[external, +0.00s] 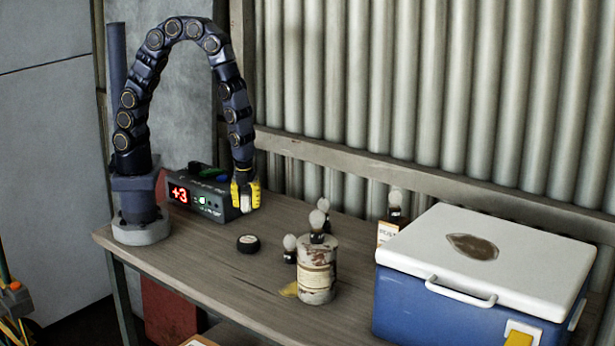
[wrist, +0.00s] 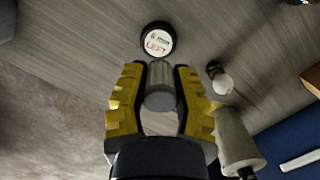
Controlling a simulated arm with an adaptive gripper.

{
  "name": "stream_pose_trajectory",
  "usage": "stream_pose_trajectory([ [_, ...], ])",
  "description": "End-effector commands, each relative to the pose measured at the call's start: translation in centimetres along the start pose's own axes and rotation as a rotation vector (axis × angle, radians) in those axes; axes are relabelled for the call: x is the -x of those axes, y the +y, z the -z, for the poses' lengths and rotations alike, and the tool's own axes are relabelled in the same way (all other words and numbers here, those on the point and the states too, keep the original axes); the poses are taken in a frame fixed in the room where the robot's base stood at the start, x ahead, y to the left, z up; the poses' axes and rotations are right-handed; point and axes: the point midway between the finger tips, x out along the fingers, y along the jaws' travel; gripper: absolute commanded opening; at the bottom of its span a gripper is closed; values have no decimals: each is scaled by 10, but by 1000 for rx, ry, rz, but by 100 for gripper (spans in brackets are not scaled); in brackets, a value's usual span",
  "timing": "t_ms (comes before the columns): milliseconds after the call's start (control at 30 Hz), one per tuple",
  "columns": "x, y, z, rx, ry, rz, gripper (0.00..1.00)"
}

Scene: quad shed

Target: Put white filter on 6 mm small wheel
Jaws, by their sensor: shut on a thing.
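My gripper (external: 246,206) has yellow fingers. It hangs above the table, at the front right of the dark display box. In the wrist view my gripper (wrist: 160,75) is shut on a pale grey-white cylinder, the white filter (wrist: 160,86), with a finger on each side. The small wheel (external: 248,243) is a black disc lying flat on the table, below and a little in front of the gripper. In the wrist view the small wheel (wrist: 158,41) shows a white label with red "LEFT" writing, just past the filter's far end. The filter is held apart above the table.
A rusty white can (external: 317,282) and several bulb-topped items (external: 290,243) stand right of the wheel. A blue cooler (external: 415,305) with a white lid fills the table's right side. The display box (external: 205,196) reads "+3". The wood around the wheel is clear.

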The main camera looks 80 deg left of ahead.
Motion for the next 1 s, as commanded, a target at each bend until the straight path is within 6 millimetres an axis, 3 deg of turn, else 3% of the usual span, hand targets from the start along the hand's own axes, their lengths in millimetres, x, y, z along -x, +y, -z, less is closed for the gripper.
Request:
stream_pose_trajectory([
  [200,-32,2,3,-1,-4,-7,4],
  [600,-73,2,8,0,-2,-5,4],
  [967,-77,1,9,0,-1,-3,4],
  [1000,-77,1,9,1,-1,-3,31],
])
